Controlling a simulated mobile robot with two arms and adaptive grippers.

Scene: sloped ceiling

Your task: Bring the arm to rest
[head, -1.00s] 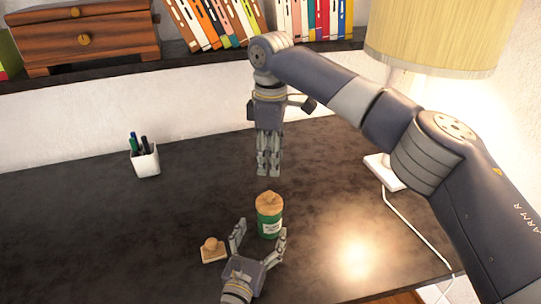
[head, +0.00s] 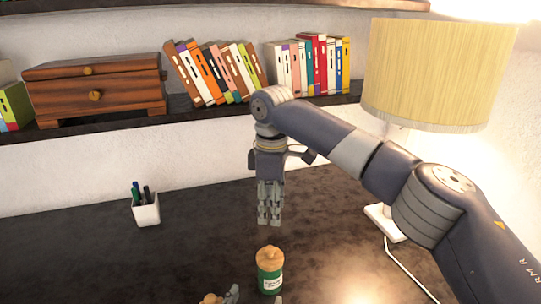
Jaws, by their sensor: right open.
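My right arm comes in from the right, and its gripper (head: 269,221) hangs pointing down over the dark desk, open and empty. A green jar (head: 270,280) with a wooden lid stands upright on the desk, below the right gripper in the picture and apart from it. My left gripper (head: 255,297) is at the bottom edge, mostly cut off. Its two fingertips show apart, on either side of the jar's lower part; I cannot tell whether they touch it.
A small wooden thing (head: 210,299) is cut off at the bottom edge. A white pen cup (head: 146,209) stands on the desk (head: 70,255) at left. A lamp (head: 425,75) stands at right, its cord trailing. A shelf above holds books (head: 310,66) and a wooden box (head: 95,90).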

